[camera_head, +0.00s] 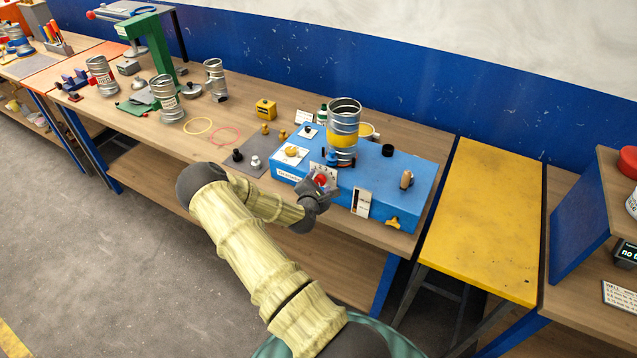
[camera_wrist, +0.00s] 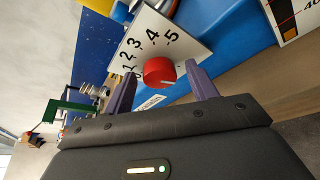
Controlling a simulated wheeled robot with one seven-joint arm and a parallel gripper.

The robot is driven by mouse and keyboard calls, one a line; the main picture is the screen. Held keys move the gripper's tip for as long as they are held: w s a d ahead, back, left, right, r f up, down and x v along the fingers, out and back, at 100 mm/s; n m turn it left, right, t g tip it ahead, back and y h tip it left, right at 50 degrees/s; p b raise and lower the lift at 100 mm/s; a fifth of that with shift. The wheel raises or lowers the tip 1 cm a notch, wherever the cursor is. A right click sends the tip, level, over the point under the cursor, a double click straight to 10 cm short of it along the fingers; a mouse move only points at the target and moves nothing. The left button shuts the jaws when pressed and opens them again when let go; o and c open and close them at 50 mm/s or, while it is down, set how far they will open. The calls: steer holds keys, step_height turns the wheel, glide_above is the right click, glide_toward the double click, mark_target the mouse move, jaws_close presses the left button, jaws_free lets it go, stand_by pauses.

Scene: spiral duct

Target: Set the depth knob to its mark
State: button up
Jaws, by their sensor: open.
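The depth knob is a red round knob (camera_wrist: 160,72) on a white dial plate (camera_wrist: 168,45) numbered up to 5, in the wrist view. In the head view the red knob (camera_head: 320,180) sits on the front of the blue machine (camera_head: 345,190), partly hidden by my gripper. My gripper (camera_head: 318,196) is open in front of the dial. In the wrist view its two purple fingers (camera_wrist: 157,85) stand on either side of the knob, with gaps visible. A pale pointer line shows on the knob's face; I cannot tell which mark is the target.
A spiral duct piece (camera_head: 343,125) with a yellow band stands on the blue machine. A black and white scale plate (camera_head: 361,202) is right of the dial, and a yellow latch (camera_head: 394,222) is at the lower right. A yellow table (camera_head: 490,215) stands to the right.

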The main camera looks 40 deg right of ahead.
steer(key=shift+c, duration=0.4)
steer(key=c, duration=0.9)
